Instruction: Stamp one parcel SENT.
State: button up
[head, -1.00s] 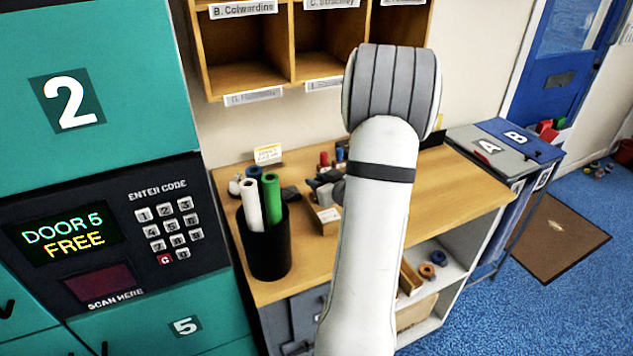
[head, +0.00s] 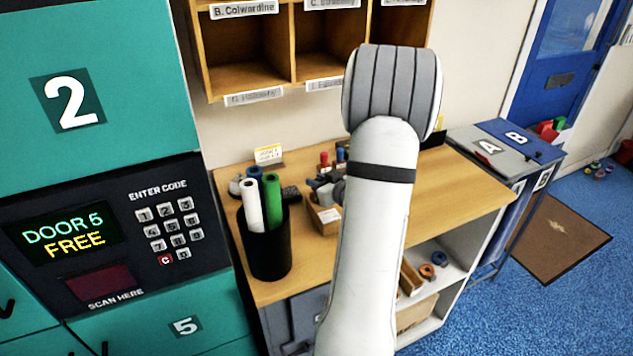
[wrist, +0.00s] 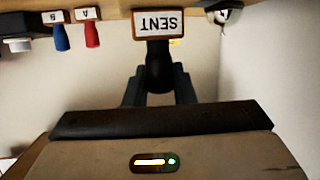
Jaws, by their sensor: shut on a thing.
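In the wrist view, which shows the scene upside down, my gripper (wrist: 160,78) is shut on the black handle of the SENT stamp (wrist: 158,24). The stamp's white SENT label faces the camera, close to the wooden surface. I cannot tell whether the stamp touches that surface. In the head view my arm hides most of the gripper and the stamp. A small brown box (head: 325,221) with a white label sits on the bench, partly behind my arm; I cannot tell whether it is a parcel.
A red stamp A (wrist: 91,28) and a blue stamp B (wrist: 59,30) stand beside the SENT stamp. A black pot (head: 268,250) with rolls stands at the bench's (head: 460,205) left. Pigeonholes (head: 245,77) hang above. Trays A and B (head: 505,140) are at the right.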

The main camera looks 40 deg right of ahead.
jog(key=shift+r+p, duration=2.55)
jog(key=shift+r, duration=0.95)
jog(key=shift+f, duration=0.1)
